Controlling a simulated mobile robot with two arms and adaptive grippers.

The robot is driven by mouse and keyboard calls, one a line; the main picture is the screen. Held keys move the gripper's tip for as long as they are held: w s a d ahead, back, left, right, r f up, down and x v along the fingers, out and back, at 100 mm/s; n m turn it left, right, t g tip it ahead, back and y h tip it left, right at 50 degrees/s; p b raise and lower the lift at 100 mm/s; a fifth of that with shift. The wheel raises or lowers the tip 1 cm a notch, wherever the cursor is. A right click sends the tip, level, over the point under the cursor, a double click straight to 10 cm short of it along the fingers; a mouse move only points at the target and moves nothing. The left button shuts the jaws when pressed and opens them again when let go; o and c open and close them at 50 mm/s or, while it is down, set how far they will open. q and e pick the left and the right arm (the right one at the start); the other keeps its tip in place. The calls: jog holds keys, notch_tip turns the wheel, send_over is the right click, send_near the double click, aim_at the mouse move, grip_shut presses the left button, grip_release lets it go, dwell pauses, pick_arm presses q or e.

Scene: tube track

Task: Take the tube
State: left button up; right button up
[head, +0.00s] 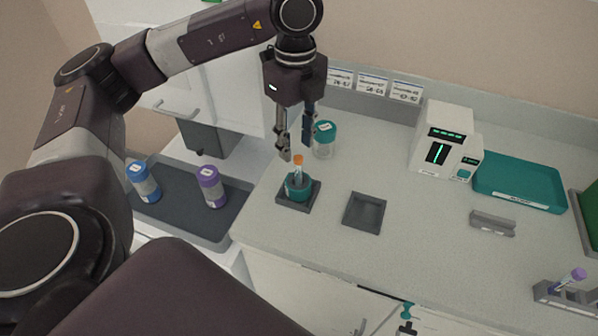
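A tube with an orange cap (298,160) stands upright in a round teal holder (299,188), which sits on a dark square base on the counter. My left gripper (296,150) points down just above the tube, with its fingers apart and nothing held between them. The orange cap shows just below the fingertips; I cannot tell the exact gap in depth. A second tube with a purple cap (574,276) leans in a grey rack (547,292) at the lower right. My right gripper is not in view.
A teal-lidded jar (325,140) stands close behind the gripper. An empty dark square tray (364,212) lies right of the holder. Blue-lidded (143,182) and purple-lidded (211,187) jars stand left. A white device (444,140) and teal tray (519,183) are right.

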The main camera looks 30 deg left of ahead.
aim_at(298, 157)
pick_arm(q)
jog(key=f, duration=0.2)
jog(key=f+p, duration=0.1)
jog(key=f, duration=0.1)
jog(key=shift+d+f+p, duration=0.2)
jog(key=shift+f+p, duration=0.1)
jog(key=shift+f, duration=0.2)
jog(key=c, duration=0.9)
